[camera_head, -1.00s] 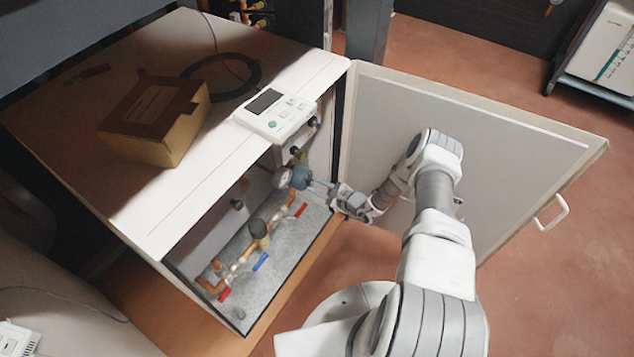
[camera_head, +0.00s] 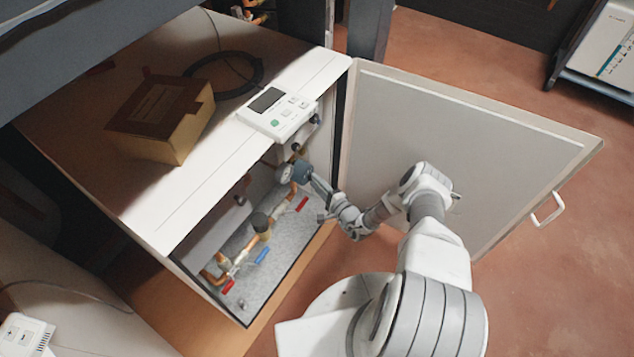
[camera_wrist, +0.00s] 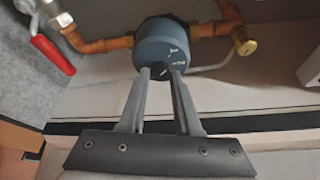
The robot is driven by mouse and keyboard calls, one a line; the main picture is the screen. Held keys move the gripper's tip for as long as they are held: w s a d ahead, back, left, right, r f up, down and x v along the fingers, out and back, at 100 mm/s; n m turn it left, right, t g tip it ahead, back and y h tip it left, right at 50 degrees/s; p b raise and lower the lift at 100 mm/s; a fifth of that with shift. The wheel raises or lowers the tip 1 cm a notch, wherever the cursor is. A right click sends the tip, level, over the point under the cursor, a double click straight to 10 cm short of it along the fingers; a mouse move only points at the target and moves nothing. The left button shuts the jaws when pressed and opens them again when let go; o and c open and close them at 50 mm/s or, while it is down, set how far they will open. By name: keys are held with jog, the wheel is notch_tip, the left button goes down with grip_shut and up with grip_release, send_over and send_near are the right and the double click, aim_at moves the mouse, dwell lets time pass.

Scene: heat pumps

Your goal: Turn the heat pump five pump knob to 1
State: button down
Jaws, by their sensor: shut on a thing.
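The heat pump cabinet (camera_head: 170,215) stands open, with copper pipes and valves inside. A round blue-grey pump (camera_wrist: 163,45) sits on the copper pipe in the wrist view. It also shows in the head view (camera_head: 301,171), partly hidden by my gripper. A small dark knob (camera_wrist: 160,73) is at the front of the pump, with pale marks on the face around it. My gripper (camera_wrist: 162,74) is shut on the knob, one finger on each side. In the head view my gripper (camera_head: 306,178) reaches into the cabinet. I cannot read the knob's setting.
The open white door (camera_head: 470,150) stands right of my arm. Red-handled valves (camera_head: 302,204) and a blue handle (camera_head: 262,256) are inside the cabinet. A cardboard box (camera_head: 160,118) and a control panel (camera_head: 278,113) are on top.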

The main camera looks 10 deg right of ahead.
jog(key=shift+n, duration=0.5)
jog(key=c, duration=0.6)
grip_release()
jog(key=shift+s+d, duration=0.1)
jog(key=shift+s, duration=0.05)
